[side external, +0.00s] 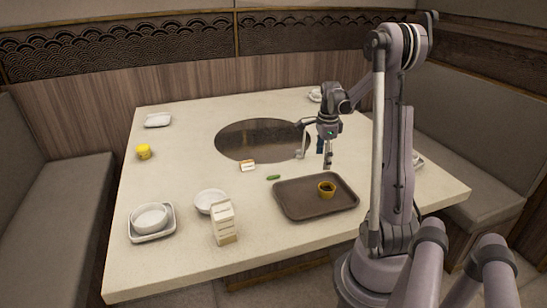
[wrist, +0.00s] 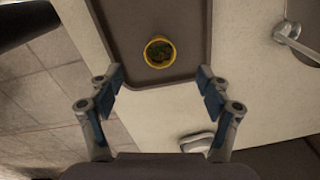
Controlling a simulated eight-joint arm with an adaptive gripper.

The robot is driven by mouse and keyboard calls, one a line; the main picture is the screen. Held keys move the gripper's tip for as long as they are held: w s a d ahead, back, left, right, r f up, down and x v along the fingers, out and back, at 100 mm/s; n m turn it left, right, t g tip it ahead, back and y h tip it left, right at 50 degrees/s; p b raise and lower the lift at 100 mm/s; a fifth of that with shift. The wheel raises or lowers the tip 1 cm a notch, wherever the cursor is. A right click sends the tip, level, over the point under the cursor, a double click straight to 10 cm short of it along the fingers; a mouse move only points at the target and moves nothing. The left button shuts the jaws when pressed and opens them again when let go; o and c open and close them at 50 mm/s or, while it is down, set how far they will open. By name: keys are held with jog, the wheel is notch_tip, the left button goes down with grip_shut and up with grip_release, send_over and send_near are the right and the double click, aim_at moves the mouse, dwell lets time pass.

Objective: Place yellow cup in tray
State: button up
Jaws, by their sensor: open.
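A small yellow cup (side external: 326,190) with dark green contents stands upright in the brown tray (side external: 290,207), toward the tray's right side. In the wrist view the yellow cup (wrist: 160,51) shows near the end of the tray (wrist: 187,12). My gripper (side external: 326,160) is above the table near the tray's back right edge. In the wrist view my gripper (wrist: 160,85) has its fingers wide apart with nothing between them, and the cup lies beyond the fingertips, apart from them.
A milk carton (side external: 223,222), a white bowl (side external: 210,202) and a bowl on a square plate (side external: 152,234) stand left of the tray. A small green item (side external: 273,178) lies behind it. Another yellow container (side external: 144,152) stands at far left. The table's middle has a round dark inset (side external: 250,142).

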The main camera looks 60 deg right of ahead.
jog(key=w+a+r+n+t, duration=0.1)
jog(key=w+a+r+n, duration=0.15)
jog(key=a+n, duration=0.3)
jog(key=w+a+r+n+t+h, duration=0.1)
jog(key=w+a+r+n, duration=0.1)
jog(key=w+a+n, duration=0.35)
jog(key=w+a+r+n+t, duration=0.1)
jog(key=a+r+n, duration=0.2)
jog(key=a, duration=0.5)
jog(key=s+a+r+n+t+y, duration=0.1)
jog(key=a+n+t, duration=0.3)
jog(key=a+n, duration=1.1)
jog(key=s+a, duration=0.1)
jog(key=a, duration=0.2)
jog(key=shift+a+n, duration=0.3)
